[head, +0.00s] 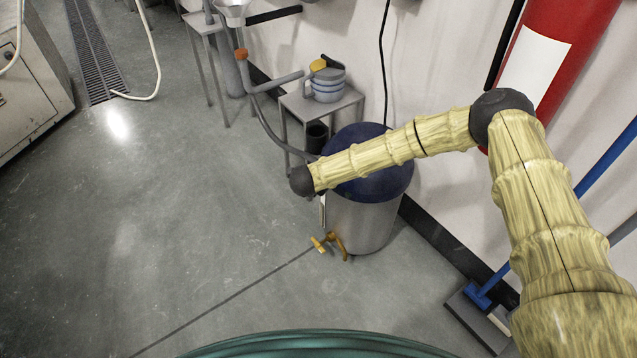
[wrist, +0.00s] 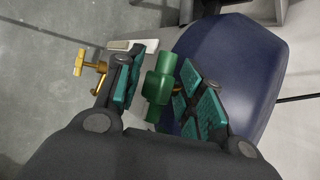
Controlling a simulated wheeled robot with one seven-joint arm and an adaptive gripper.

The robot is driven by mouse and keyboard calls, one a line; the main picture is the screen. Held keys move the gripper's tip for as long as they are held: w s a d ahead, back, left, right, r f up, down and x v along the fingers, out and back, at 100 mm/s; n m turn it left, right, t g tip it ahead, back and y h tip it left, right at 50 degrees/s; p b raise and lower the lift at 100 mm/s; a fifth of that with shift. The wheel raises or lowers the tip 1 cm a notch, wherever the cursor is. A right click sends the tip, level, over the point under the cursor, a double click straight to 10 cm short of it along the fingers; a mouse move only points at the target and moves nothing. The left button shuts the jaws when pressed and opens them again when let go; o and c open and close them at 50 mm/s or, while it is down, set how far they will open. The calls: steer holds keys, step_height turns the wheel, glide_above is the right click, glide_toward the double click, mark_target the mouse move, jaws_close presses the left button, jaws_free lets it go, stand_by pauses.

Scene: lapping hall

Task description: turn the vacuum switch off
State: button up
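The vacuum is a steel drum (head: 362,222) with a dark blue lid (head: 392,180); the lid fills the right of the wrist view (wrist: 240,65). In the wrist view a green cross-shaped handle (wrist: 158,82) stands between the teal finger pads of my gripper (wrist: 162,66). The fingers are apart on either side of it, and I cannot tell whether they touch it. I cannot tell for sure that this handle is the switch.
A yellow tap (head: 322,243) is low at the drum's front and also shows in the wrist view (wrist: 80,62). A grey hose (head: 268,122) runs up from the lid. A small table (head: 318,104) stands behind.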

steer(key=v, duration=1.2)
stand_by(0.5)
steer(key=s+d+f+n+g+y, duration=0.1)
steer(key=s+d+f+n+g, duration=0.1)
steer(key=s+d+f+n, duration=0.6)
steer(key=s+d+f+n+g+y, duration=0.1)
steer(key=s+f+n, duration=0.3)
steer(key=s, duration=0.8)
steer(key=s+d+f+n+g+y, duration=0.1)
steer(key=s+d+f+n+g, duration=0.1)
steer(key=s+d+f+n, duration=0.5)
steer(key=s+d+r+n+g, duration=0.15)
steer(key=s+d+n, duration=0.25)
steer(key=s, duration=0.4)
steer(key=s+d+r+n+g, duration=0.1)
steer(key=s+d+r+n, duration=0.2)
steer(key=s, duration=0.5)
step_height(320, 180, up, 12)
steer(key=d+h+p, duration=0.1)
steer(key=p, duration=1.1)
steer(key=shift+s+d+n+p, duration=0.25)
steer(key=shift+s+n+p, duration=0.1)
steer(key=shift+s+n, duration=0.05)
